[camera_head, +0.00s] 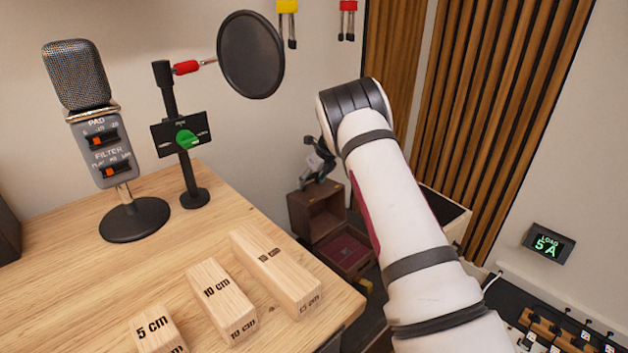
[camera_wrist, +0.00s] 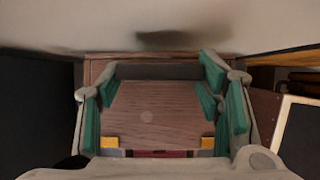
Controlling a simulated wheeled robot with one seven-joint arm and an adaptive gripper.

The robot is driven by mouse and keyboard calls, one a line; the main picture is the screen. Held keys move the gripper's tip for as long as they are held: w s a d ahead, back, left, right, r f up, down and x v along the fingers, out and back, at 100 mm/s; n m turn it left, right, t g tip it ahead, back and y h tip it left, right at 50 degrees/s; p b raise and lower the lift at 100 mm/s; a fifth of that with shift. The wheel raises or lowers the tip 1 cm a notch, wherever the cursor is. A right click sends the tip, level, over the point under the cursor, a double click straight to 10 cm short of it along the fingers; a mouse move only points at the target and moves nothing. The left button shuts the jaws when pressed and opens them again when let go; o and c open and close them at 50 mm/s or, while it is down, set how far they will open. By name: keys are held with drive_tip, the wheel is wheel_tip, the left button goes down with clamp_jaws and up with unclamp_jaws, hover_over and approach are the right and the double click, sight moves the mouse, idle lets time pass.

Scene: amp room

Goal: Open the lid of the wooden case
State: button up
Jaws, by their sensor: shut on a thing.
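The wooden case (camera_head: 345,252) is low beyond the table, and dark red shows in its lower part. A brown wooden part (camera_head: 300,212), which looks like its raised lid, stands above that. In the wrist view the lid's wood panel (camera_wrist: 150,115) fills the middle, with brass-coloured pieces (camera_wrist: 109,142) near its lower edge and a strip of red below. My gripper (camera_head: 318,163) is at the top of the raised part. In the wrist view its green-padded fingers (camera_wrist: 160,100) are on both sides of the panel, shut on it. Exact pad contact is hard to see.
The wooden table (camera_head: 70,270) holds a microphone (camera_head: 100,140), a stand with a round filter (camera_head: 250,55) and several labelled wood blocks (camera_head: 220,300). A wall (camera_head: 345,120) rises behind the case. Slatted panels (camera_head: 500,110) stand to the right.

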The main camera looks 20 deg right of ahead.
drive_tip(key=shift+w+a+r, duration=0.1)
drive_tip(key=shift+w+r, duration=0.25)
drive_tip(key=shift+r, duration=0.15)
drive_tip(key=o, duration=1.6)
drive_tip(key=shift+c, duration=0.2)
drive_tip(key=shift+o, duration=0.6)
drive_tip(key=shift+s+f, duration=0.2)
drive_tip(key=v, duration=1.2)
